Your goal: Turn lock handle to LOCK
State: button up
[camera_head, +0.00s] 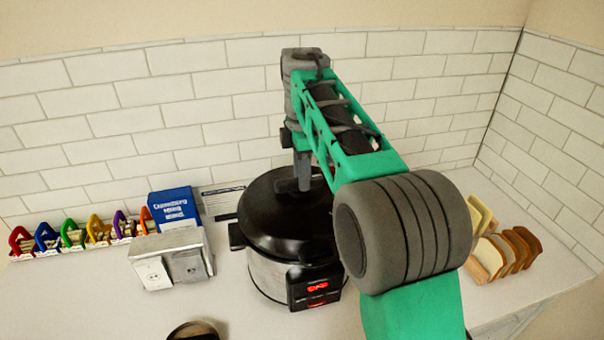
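A pressure cooker with a silver body (266,278) stands on the counter in the middle of the view. It has a domed black lid (262,218), a black side grip at its left, and a black front panel (314,290) with lit red displays. My gripper (292,186) points down at the top of the lid, near its centre. I cannot tell whether it touches the lid or any handle there. The lock handle is not clearly visible; my arm covers the lid's right part. The finger gap is too small and dark to read.
A grey outlet and switch box (172,260) and a blue box (174,208) stand left of the cooker. A white card (222,203) is behind it. Several coloured padlock-like items (100,232) line the far left. Bread slices (507,252) stand right. A round dark container (194,330) is at the front.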

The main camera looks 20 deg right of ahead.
grip_shut()
dwell(0.5)
jog(key=m, duration=0.6)
jog(key=shift+s, duration=0.15)
jog(key=m, duration=0.6)
jog(key=shift+s+a+b, duration=0.1)
jog(key=shift+a+b, duration=0.05)
jog(key=shift+b, duration=0.2)
jog(key=shift+o, duration=1.6)
grip_release()
